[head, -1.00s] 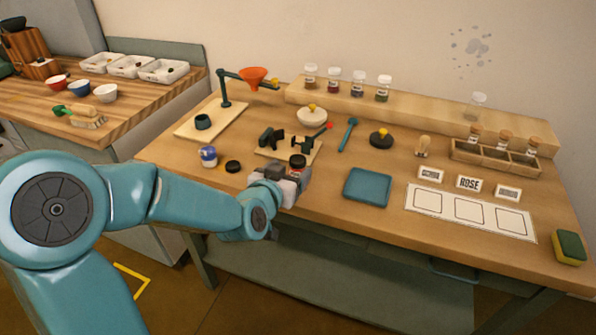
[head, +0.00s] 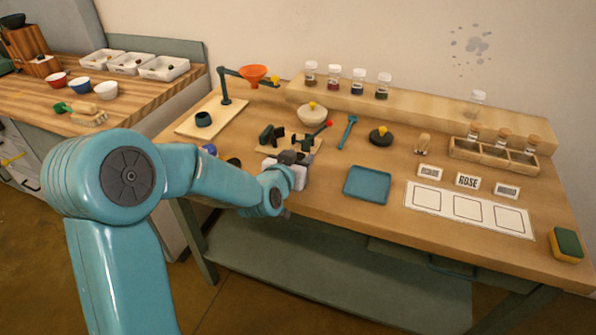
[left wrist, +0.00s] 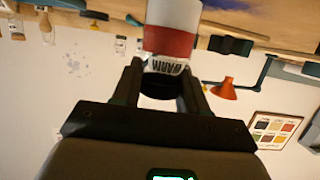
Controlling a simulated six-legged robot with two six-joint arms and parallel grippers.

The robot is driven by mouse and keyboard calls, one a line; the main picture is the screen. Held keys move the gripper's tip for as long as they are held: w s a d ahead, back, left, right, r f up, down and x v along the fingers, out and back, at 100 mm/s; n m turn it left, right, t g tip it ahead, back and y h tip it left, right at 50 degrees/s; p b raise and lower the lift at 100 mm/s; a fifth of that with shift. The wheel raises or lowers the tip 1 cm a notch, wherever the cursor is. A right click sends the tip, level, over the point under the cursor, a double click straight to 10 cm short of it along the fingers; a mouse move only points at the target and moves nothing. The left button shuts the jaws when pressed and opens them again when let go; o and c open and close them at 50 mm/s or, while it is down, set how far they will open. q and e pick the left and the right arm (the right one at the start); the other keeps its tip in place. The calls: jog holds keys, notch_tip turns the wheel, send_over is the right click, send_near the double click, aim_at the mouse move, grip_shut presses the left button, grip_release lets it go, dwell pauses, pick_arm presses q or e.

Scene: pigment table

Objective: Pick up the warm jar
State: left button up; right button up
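The warm jar (left wrist: 171,42) shows in the left wrist view, upside down in the picture, with a red band, an inverted "WARM" label and a dark lid. My left gripper (left wrist: 161,75) has its two fingers apart, one on each side of the jar's lid end. Whether the fingers touch it is unclear. In the head view my left gripper (head: 290,168) is at the table's front edge, by the small board, and largely covers the jar. My right gripper is not in view.
A blue tray (head: 367,185) lies right of my gripper. A board with dark holders (head: 271,134) is just behind it. A blue-lidded jar (head: 209,150) and a dark disc (head: 234,162) are left, partly behind my arm.

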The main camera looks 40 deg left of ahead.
pick_arm(q)
jog(key=shift+c, duration=0.5)
notch_tip(320, 180, up, 10)
jog(key=shift+p, duration=1.15)
notch_tip(320, 180, up, 10)
jog(key=p, duration=0.5)
